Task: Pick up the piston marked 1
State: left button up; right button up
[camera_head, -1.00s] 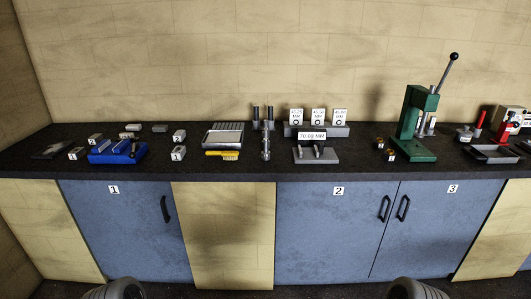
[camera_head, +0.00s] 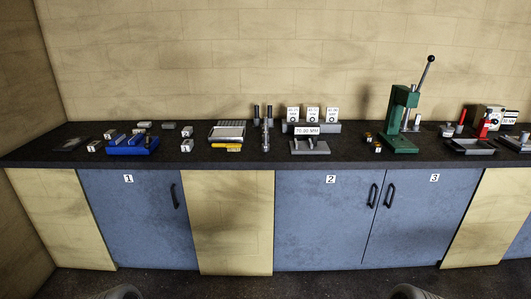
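Which part is the piston marked 1 cannot be told for sure at this size. Small grey blocks with white labels stand on the left of the dark worktop (camera_head: 60,158). A front grey block (camera_head: 187,146) has a label that looks like 1, with a second labelled grey block (camera_head: 187,131) behind it. Another labelled grey block (camera_head: 94,146) is left of the blue fixture. Two small copper-coloured parts with labels (camera_head: 377,148) stand left of the green press. Neither gripper shows; only dark rounded parts of my own arms show at the bottom edge.
The blue fixture (camera_head: 131,146), a yellow brush (camera_head: 226,147), grey stands (camera_head: 310,147) and the green press (camera_head: 400,130) line the bench. A dark tray (camera_head: 470,147) is at right. Blue cabinet doors (camera_head: 140,220) are below. Open floor (camera_head: 260,285) lies in front.

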aim_at(266, 145)
jog(key=u, duration=0.7)
jog(key=i, duration=0.6)
jog(key=u, duration=0.75)
jog(key=i, duration=1.3)
jog(key=z, duration=0.9)
jog(key=i, duration=0.75)
jog(key=z, duration=0.7)
